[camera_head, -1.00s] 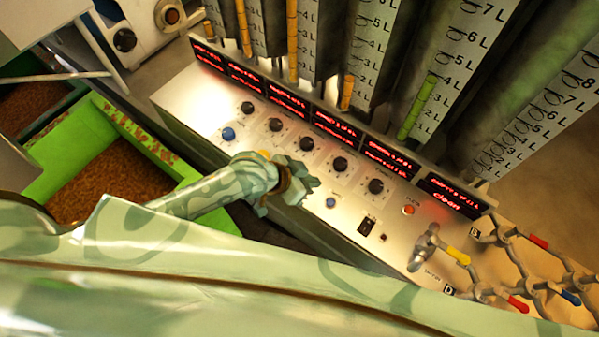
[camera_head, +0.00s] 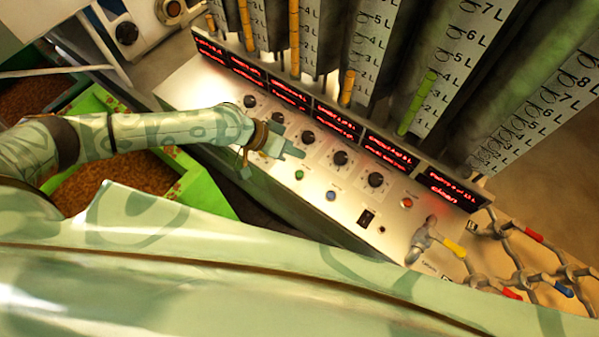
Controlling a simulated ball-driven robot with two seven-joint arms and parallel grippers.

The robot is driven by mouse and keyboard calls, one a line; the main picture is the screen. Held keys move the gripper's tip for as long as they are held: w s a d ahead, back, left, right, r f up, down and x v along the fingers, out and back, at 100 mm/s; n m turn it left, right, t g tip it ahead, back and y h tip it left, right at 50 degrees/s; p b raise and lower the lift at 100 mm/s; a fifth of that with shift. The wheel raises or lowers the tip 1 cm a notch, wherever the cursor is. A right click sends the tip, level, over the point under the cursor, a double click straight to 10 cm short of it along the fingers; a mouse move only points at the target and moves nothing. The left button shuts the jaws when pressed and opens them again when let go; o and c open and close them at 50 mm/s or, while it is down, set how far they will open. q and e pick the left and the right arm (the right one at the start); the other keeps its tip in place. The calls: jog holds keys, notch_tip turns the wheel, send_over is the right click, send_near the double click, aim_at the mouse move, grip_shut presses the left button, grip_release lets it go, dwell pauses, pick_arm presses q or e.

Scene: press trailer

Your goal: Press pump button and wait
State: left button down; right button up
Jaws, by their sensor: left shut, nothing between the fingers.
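A white sloped control panel (camera_head: 345,220) carries a row of black knobs and small coloured buttons. A green button (camera_head: 299,175), a blue button (camera_head: 331,196) and a red button (camera_head: 407,203) show; their labels are too small to read, so I cannot tell which is the pump button. My left gripper (camera_head: 292,150) is shut and empty over the panel, up and left of the green button and near the black knobs. I cannot tell whether it touches the panel. The arm and gripper hide the panel's left buttons. My right gripper is not in view.
Red lit displays (camera_head: 338,123) line the panel's back, below tall litre scales (camera_head: 440,70). A metal valve with a yellow handle (camera_head: 454,247) and pipes stand at the right. A green bin (camera_head: 205,190) with brown contents lies at the left.

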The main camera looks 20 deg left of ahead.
aim_at(299, 174)
pick_arm(q)
notch_tip(299, 174, down, 9)
jog(key=b, duration=0.7)
jog(key=shift+r, duration=0.2)
jog(key=shift+r, duration=0.1)
dwell(1.3)
jog(key=shift+f+b, duration=0.4)
jog(key=shift+f, duration=0.05)
jog(key=shift+f+b, duration=0.3)
jog(key=shift+f, duration=0.1)
dwell(0.4)
dwell(0.4)
jog(key=shift+r+p, duration=0.7)
jog(key=shift+r, duration=0.15)
